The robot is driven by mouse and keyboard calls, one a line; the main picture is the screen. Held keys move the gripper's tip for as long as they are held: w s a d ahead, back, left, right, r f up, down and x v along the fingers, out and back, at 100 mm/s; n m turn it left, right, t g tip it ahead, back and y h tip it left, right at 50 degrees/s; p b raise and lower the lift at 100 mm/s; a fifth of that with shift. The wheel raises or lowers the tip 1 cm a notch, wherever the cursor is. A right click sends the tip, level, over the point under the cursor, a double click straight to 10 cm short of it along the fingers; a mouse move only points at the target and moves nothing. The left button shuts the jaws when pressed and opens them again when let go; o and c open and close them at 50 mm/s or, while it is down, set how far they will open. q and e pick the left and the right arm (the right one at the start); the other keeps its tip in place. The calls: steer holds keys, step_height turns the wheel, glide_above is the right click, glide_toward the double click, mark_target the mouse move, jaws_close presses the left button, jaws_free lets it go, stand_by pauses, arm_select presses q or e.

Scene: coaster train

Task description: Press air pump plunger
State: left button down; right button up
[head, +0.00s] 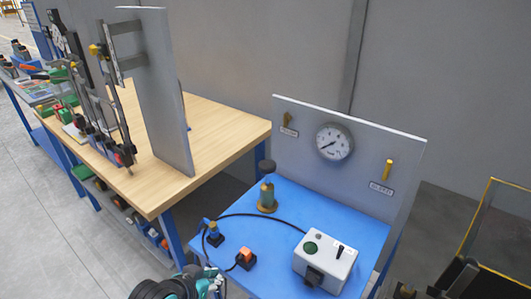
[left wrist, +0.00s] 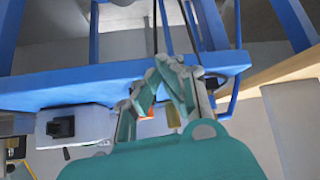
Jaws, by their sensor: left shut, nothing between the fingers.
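My left gripper (head: 216,281) is teal and grey, low in the head view, in front of the table's near edge and apart from the pump. In the left wrist view its fingertips (left wrist: 166,62) meet with nothing between them. I cannot make out the pump in that view. My right gripper is not in view.
The blue tabletop (head: 335,212) also bears a white control box (head: 325,259), an orange-topped connector (head: 246,259), a blue-and-yellow one (head: 214,235) and a black cable. Behind stands a grey panel with a gauge (head: 334,142) and yellow levers. A wooden bench (head: 222,130) adjoins at left.

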arm_select(q)
steer(key=w+d+r+m+t+h, duration=0.1)
steer(key=w+d+r+t+h, duration=0.1)
steer(key=w+r, duration=0.6)
steer(key=w+d+r+m+t+h, duration=0.2)
steer(key=w+r, duration=0.7)
steer(key=r, duration=0.7)
steer(key=shift+d+r+h, duration=0.3)
steer(key=shift+d+h, duration=0.3)
steer(key=shift+d, duration=0.65)
steer(key=p, duration=0.3)
glide_above(266, 166)
step_height(266, 166, down, 2)
steer(key=shift+s+f, duration=0.1)
steer(key=shift+f, duration=0.05)
step_height(266, 166, down, 3)
steer(key=shift+f+p, duration=0.2)
steer(key=shift+p, duration=0.1)
steer(key=shift+a+f, duration=0.1)
steer(key=shift+f, duration=0.35)
